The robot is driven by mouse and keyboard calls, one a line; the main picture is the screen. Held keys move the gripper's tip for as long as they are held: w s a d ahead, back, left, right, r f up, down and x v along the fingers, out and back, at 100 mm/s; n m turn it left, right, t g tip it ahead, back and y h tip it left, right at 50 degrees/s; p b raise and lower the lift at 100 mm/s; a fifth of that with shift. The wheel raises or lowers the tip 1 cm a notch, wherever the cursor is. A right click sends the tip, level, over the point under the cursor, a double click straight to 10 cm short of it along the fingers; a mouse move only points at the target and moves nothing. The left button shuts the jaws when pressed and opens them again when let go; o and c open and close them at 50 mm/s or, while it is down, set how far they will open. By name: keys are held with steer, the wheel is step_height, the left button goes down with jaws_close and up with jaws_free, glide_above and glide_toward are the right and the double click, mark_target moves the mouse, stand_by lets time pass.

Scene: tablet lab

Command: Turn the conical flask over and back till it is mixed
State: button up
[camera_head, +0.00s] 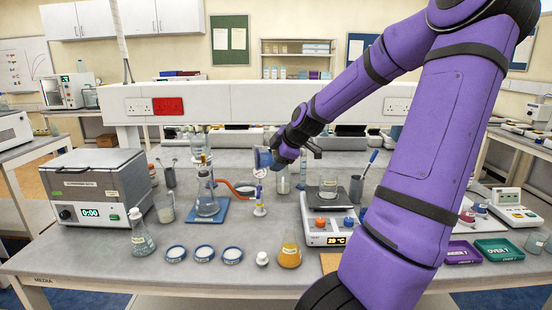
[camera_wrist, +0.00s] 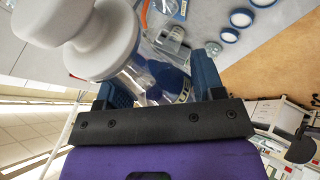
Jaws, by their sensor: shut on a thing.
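My gripper (camera_head: 272,157) is raised above the middle of the bench, and its jaws (camera_wrist: 165,82) are shut on a clear glass vessel with a large white stopper (camera_wrist: 112,45), which I take to be the conical flask. In the wrist view the stopper end points to the upper left, towards the camera. The glass (camera_wrist: 150,85) sits between the blue fingers, with dark blue showing through it. Its far part is hidden by the gripper.
A hotplate (camera_head: 328,232) with a beaker is to the right. A water bath (camera_head: 97,190) is at left.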

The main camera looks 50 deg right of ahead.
steer(key=m+t+y, duration=0.1)
steer(key=t+y, duration=0.1)
steer(key=y, duration=0.1)
steer(key=shift+m+t, duration=0.3)
steer(key=shift+r+m+t+y, duration=0.1)
steer(key=shift+m+t+y, duration=0.8)
steer(key=shift+t+y, duration=0.45)
steer(key=shift+n+g+h, duration=1.2)
steer(key=shift+g+h, duration=0.65)
steer(key=shift+g, duration=0.1)
steer(key=shift+f+n+g+h, duration=0.1)
steer(key=shift+n+g+h, duration=0.6)
steer(key=shift+h, duration=0.5)
steer(key=shift+f+n+g+h, duration=0.1)
steer(key=shift+n+g+h, duration=0.3)
steer(key=shift+g+h, duration=0.65)
steer(key=shift+h, duration=0.45)
steer(key=shift+n+g+h, duration=0.5)
steer(key=shift+g+h, duration=0.05)
steer(key=shift+h, duration=0.25)
